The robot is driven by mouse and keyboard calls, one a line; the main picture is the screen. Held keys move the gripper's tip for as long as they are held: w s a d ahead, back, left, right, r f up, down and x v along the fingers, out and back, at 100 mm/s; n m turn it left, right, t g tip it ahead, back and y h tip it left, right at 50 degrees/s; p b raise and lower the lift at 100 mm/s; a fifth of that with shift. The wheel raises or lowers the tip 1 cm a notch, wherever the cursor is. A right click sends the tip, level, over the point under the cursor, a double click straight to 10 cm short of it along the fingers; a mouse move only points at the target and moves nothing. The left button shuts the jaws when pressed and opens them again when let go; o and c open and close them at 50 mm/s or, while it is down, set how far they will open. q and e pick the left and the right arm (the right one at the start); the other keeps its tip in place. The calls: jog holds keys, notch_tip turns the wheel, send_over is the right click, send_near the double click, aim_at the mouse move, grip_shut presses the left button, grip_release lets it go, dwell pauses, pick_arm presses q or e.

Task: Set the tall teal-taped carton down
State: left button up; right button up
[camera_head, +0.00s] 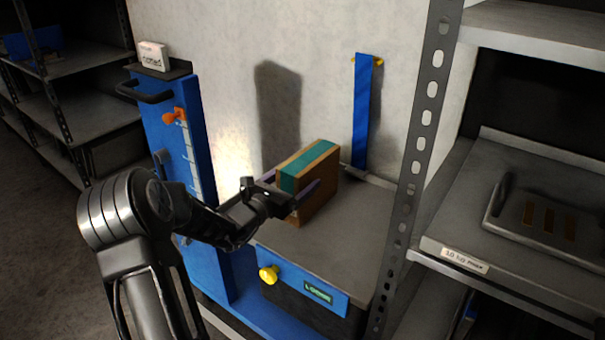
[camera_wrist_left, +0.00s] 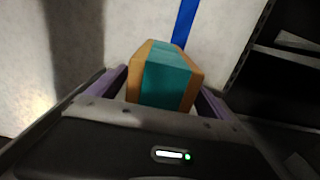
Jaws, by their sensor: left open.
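The carton (camera_head: 318,187) is brown with a band of teal tape over its top and near end. It stands upright on the grey top of a blue-fronted bench unit (camera_head: 350,226). My left gripper (camera_head: 296,192) is open around the carton, with one purple finger along each side. In the left wrist view the carton's teal-taped end (camera_wrist_left: 165,82) lies between the two fingers, with narrow gaps showing. The carton's bottom edge is partly hidden by the gripper in the head view. My right gripper is not in view.
A blue column (camera_head: 170,130) with an orange knob stands left of the bench. A perforated steel post (camera_head: 425,110) and shelves (camera_head: 545,215) are close on the right. A blue strap (camera_head: 361,110) hangs on the wall behind. Bare bench top lies in front of the carton.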

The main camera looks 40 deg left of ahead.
pick_arm(q)
jog(key=s, duration=0.8)
jog(key=shift+s+d+p, duration=0.1)
jog(key=shift+s+p, duration=0.05)
jog(key=shift+p, duration=0.2)
jog(key=shift+d, duration=0.1)
